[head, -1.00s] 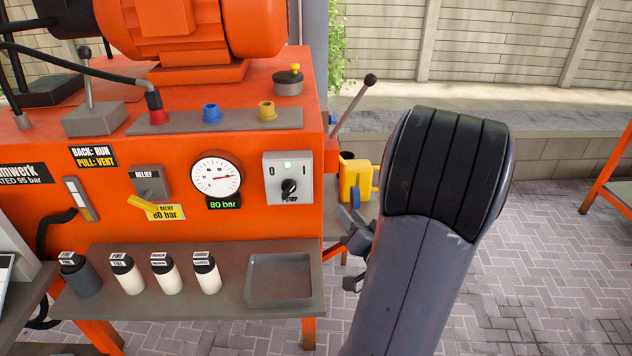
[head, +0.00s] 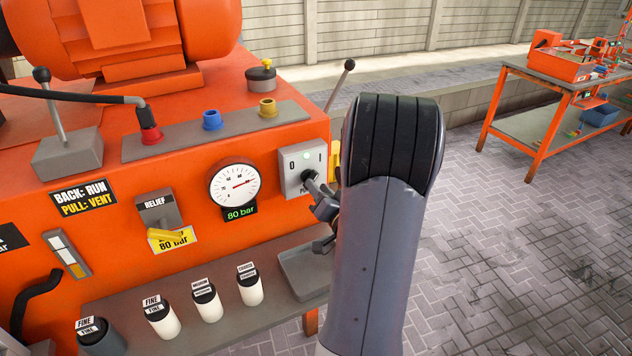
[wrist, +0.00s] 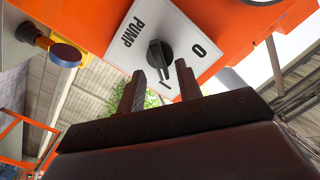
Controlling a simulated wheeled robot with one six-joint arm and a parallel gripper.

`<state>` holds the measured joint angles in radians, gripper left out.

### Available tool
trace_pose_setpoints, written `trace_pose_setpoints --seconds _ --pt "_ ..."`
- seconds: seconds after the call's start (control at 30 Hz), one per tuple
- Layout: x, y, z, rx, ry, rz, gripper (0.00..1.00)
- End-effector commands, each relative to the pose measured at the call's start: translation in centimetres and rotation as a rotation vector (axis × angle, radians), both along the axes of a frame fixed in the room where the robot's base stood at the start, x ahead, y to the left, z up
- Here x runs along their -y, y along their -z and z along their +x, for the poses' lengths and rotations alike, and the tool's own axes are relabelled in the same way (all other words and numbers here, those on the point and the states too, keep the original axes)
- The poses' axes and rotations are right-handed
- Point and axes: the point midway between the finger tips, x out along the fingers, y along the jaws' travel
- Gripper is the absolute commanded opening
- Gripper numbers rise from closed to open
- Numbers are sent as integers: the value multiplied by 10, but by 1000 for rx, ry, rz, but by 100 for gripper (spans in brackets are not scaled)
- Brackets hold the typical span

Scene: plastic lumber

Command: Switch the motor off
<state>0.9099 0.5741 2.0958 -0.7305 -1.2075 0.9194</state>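The motor's switch panel (head: 303,168) is a light grey plate marked 0, I and PUMP, with a green lamp at its top. Its black knob (wrist: 160,55) seems to point toward the I mark in the wrist view. My gripper (head: 322,205) is at the panel, partly hidden behind my arm in the head view. In the wrist view its two fingers are apart, one on each side of the knob's near end. I cannot tell whether they touch it. The orange motor (head: 110,35) sits on top of the orange unit.
A pressure gauge (head: 234,185) above an 80 bar display is left of the panel. A relief lever (head: 165,235) is further left. Below, a shelf holds several labelled bottles (head: 160,315) and a grey tray (head: 305,275). An orange workbench (head: 545,90) stands at the right over open paving.

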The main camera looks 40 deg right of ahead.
Motion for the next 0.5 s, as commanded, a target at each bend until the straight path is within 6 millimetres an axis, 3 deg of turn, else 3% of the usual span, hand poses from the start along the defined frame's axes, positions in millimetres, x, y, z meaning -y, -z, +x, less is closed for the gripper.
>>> trace_pose_setpoints --seconds 0.2,0.5 --pt "5 -1 21 0 -1 -1 34" --pt "5 0 23 0 0 -1 34"
